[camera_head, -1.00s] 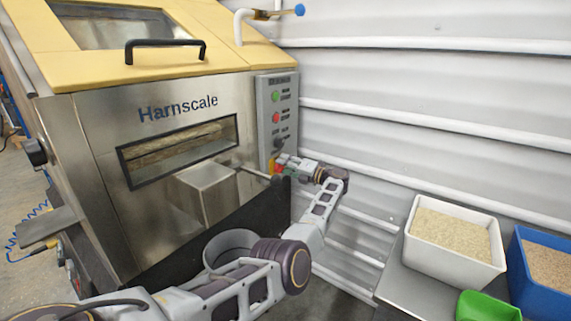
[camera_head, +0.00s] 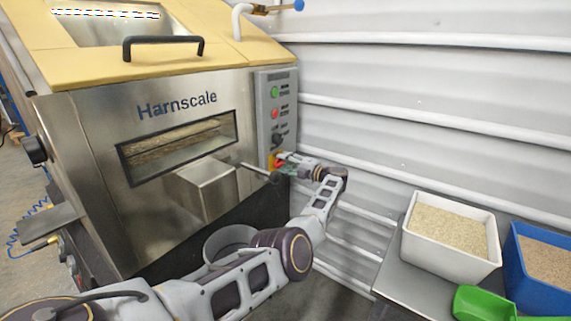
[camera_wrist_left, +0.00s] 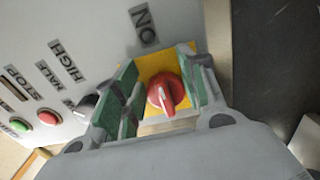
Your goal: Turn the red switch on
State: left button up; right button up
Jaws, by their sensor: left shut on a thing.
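My left gripper (camera_wrist_left: 157,84) is shut on the switch, with a green-padded finger on each side. In the head view the gripper (camera_head: 286,165) is at the bottom of the grey control panel (camera_head: 289,105), and the switch is mostly hidden there. My right gripper is not in view.
Above the switch are a black selector knob (camera_head: 277,139), a red button (camera_head: 275,114) and a green button (camera_head: 275,92). A metal box (camera_head: 206,190) juts from the hopper front left of my gripper. A white bin (camera_head: 452,260), blue bin (camera_head: 525,281) and green scoop (camera_head: 484,303) sit right.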

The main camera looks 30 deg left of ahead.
pick_arm(q)
jog(key=o, duration=1)
jog(key=shift+d, duration=0.15)
jog(key=d, duration=1.1)
jog(key=shift+s+d, duration=0.4)
jog(key=shift+s, duration=0.05)
